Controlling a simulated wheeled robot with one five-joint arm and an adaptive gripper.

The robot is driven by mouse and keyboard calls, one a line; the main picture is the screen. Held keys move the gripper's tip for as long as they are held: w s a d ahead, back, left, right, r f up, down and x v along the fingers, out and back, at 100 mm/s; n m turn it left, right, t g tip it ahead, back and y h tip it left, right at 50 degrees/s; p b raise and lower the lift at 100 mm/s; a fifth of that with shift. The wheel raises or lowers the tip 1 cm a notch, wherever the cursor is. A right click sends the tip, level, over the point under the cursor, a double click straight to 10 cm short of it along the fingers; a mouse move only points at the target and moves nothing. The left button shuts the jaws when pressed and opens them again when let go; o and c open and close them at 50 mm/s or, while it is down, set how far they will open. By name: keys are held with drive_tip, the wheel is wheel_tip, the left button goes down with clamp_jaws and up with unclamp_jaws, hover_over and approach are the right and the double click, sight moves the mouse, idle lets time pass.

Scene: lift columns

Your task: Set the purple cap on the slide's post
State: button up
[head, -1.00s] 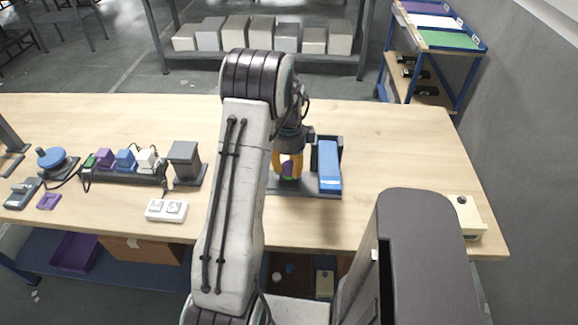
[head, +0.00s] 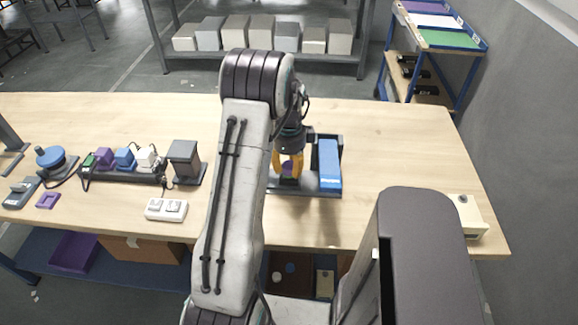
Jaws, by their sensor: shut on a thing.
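The purple cap (head: 288,168) is between the yellow fingers of my gripper (head: 288,175), which is shut on it. My gripper points down over the dark base of the slide (head: 315,191), left of its blue block (head: 329,165). A dark shape shows just below the cap, between the fingertips. I cannot tell whether it is the post, or whether the cap touches it. My arm hides the left part of the slide.
Left on the table are a dark grey block on a stand (head: 184,160), a rail with coloured blocks (head: 124,174), a white switch box (head: 166,209) and a blue round knob (head: 50,157). A cream box (head: 468,215) is at the right edge. The table behind the slide is clear.

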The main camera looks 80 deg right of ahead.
idle(0.4)
drive_tip(key=o, duration=1.5)
drive_tip(key=shift+r+p, duration=2.3)
drive_tip(key=shift+r, duration=1.15)
